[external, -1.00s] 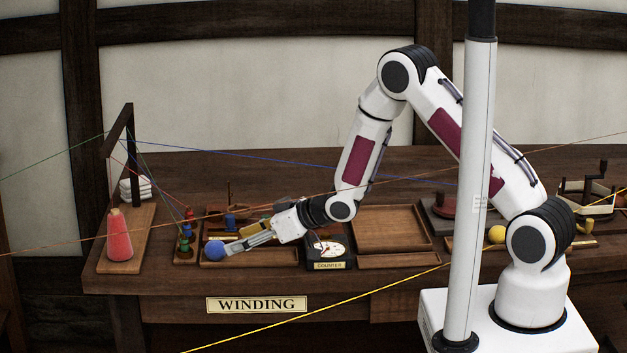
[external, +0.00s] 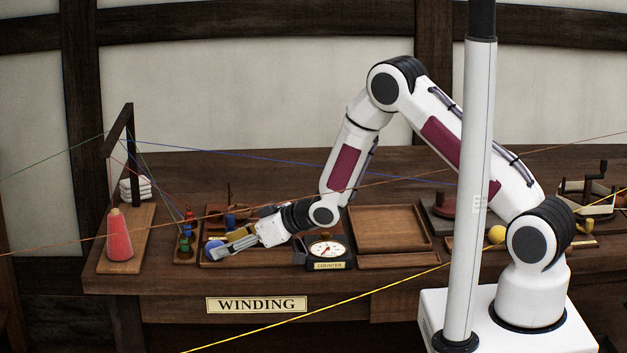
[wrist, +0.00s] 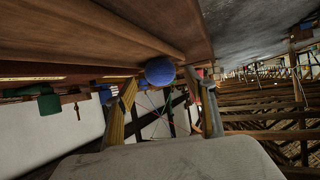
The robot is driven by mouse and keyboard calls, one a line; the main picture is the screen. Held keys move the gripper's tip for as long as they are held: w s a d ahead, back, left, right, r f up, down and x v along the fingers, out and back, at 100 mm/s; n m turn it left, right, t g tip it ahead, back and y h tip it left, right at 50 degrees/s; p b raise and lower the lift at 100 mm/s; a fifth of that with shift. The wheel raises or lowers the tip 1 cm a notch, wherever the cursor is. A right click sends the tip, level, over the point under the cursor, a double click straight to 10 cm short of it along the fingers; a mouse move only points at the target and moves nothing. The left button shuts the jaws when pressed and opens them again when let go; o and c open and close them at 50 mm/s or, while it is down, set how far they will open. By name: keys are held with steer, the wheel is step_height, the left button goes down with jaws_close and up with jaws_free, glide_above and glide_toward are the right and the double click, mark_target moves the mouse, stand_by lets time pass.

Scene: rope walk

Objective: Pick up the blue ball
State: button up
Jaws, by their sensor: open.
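The blue ball (external: 209,247) sits in the wooden tray (external: 203,263) at the left of the bench, partly hidden behind my gripper in the external view. My gripper (external: 222,248) is open and reaches low to the left, its fingers overlapping the ball in that view. In the wrist view the ball (wrist: 160,71) shows between the two spread fingers, near their tips. I cannot tell whether either finger touches it.
A rack of small coloured pieces (external: 186,240) stands just left of the ball. A red cone (external: 118,237) stands farther left. A dial counter (external: 327,251) and an empty tray (external: 390,229) lie to the right. Thin coloured cords cross the view.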

steer(key=shift+x, duration=1.3)
steer(key=shift+r, duration=0.1)
steer(key=shift+c, duration=0.4)
steer(key=c, duration=1.1)
